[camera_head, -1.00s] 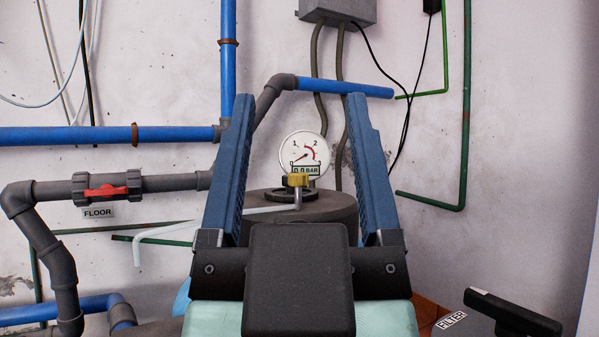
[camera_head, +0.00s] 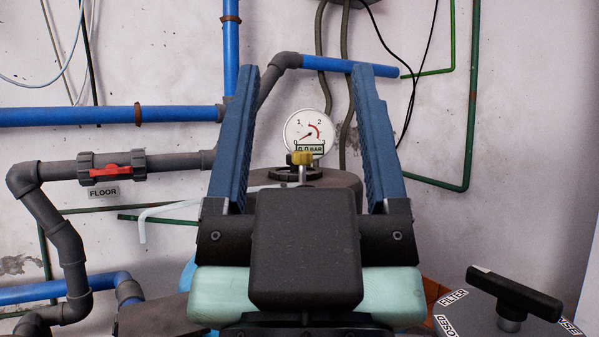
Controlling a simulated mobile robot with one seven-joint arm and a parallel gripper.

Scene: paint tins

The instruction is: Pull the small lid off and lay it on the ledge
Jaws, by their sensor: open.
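My gripper (camera_head: 305,68) is open and empty, its two blue fingers pointing up and away from me. Between and beyond the fingers is a dark grey rounded vessel (camera_head: 340,182) with a black ring fitting (camera_head: 290,173) on top. A brass fitting (camera_head: 302,158) and a round white pressure gauge (camera_head: 307,131) stand above it. My gripper's body hides the vessel's lower part. I see no paint tin, and I cannot make out a separate small lid or a ledge.
Blue pipes (camera_head: 70,116) and grey pipes (camera_head: 60,239) run along the left wall, with a red-handled valve (camera_head: 110,170). A black lever handle (camera_head: 515,292) on a labelled dark housing is at lower right. Green pipes (camera_head: 470,120) run down the right wall.

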